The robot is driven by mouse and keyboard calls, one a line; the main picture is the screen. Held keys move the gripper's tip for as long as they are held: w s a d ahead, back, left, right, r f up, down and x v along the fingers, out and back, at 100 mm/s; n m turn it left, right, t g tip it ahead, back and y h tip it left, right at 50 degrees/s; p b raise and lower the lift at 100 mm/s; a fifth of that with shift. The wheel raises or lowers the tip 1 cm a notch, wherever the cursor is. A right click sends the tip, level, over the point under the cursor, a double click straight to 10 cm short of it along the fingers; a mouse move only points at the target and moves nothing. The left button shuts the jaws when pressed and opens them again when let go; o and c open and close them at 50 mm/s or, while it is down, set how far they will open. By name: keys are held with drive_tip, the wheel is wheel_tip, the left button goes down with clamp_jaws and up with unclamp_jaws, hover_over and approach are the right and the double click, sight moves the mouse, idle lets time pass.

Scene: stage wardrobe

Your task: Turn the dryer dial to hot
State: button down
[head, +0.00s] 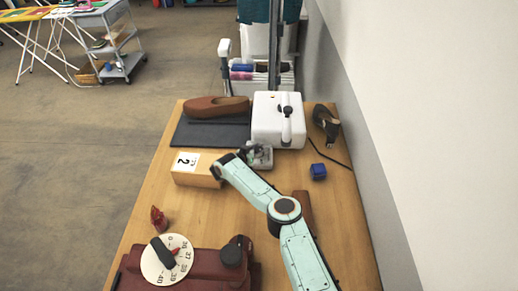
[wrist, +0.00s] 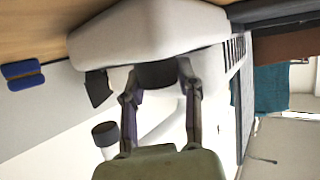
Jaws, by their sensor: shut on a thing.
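The dryer appears to be the white box (head: 276,112) at the far end of the wooden table, with a black fitting on top. It also fills the upper middle of the wrist view (wrist: 145,32). A dark round knob, likely the dial (wrist: 158,75), sits on its near face. My gripper (wrist: 159,78) has one finger on each side of this knob and is shut on it. In the head view my gripper (head: 259,156) is close against the box's near side and hides the dial. I cannot read any hot mark or the dial's setting.
A box labelled 2 (head: 194,169) stands beside my gripper. A blue block (head: 318,171) and a dark shoe-like object (head: 326,121) are to the right, near the wall.

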sight(259, 149)
drive_tip(key=shift+d+m+h, duration=0.1)
drive_tip(key=shift+m+h, duration=0.2)
drive_tip(key=shift+h, duration=0.1)
drive_tip(key=c, duration=0.7)
unclamp_jaws()
wheel_tip(259, 149, up, 10)
